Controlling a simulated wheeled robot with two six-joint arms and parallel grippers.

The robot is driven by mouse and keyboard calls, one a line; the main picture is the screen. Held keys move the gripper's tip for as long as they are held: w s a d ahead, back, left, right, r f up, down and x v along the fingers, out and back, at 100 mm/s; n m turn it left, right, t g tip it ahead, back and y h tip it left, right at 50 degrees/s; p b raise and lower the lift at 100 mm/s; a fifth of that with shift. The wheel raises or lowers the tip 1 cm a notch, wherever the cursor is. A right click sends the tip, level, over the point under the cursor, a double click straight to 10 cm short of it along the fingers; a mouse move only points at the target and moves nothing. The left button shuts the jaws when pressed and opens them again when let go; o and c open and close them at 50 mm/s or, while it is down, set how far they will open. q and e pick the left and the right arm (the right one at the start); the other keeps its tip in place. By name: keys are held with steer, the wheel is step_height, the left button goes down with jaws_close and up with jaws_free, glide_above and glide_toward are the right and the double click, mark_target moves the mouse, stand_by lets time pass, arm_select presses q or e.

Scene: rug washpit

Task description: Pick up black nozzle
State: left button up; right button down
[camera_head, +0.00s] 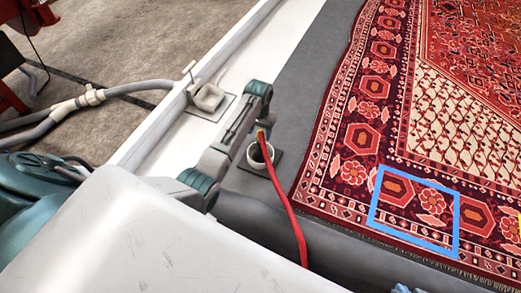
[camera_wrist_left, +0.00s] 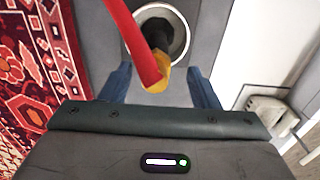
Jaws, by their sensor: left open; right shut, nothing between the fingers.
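The black nozzle (camera_wrist_left: 158,32) stands in a round, light-rimmed cup (camera_head: 260,158) set on a dark square plate. A yellow fitting (camera_wrist_left: 160,77) sits at its upper end, and a red hose (camera_head: 290,215) runs from there toward the bottom of the head view. My left gripper (camera_wrist_left: 159,88) is open. Its two blue fingers are on either side of the yellow fitting, with gaps on both sides. In the head view the left gripper (camera_head: 261,118) is just beyond the cup, partly hidden. Only blue tips of my right gripper (camera_head: 405,289) show at the bottom edge; it is shut and empty.
A patterned red rug (camera_head: 365,135) lies right of the cup, with a blue square outline (camera_head: 458,225) on it. A white curb (camera_head: 150,140) runs along the left, with a small grey fixture (camera_head: 208,98) on it. A grey hose (camera_head: 140,87) lies beyond.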

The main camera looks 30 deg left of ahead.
mark_target(261, 139)
arm_select(q)
steer(key=f, duration=0.3)
steer(key=f+b, duration=0.1)
steer(key=shift+s+d+f, duration=0.1)
steer(key=shift+d+f, duration=0.1)
steer(key=shift+d, duration=0.1)
steer(key=c, duration=1.1)
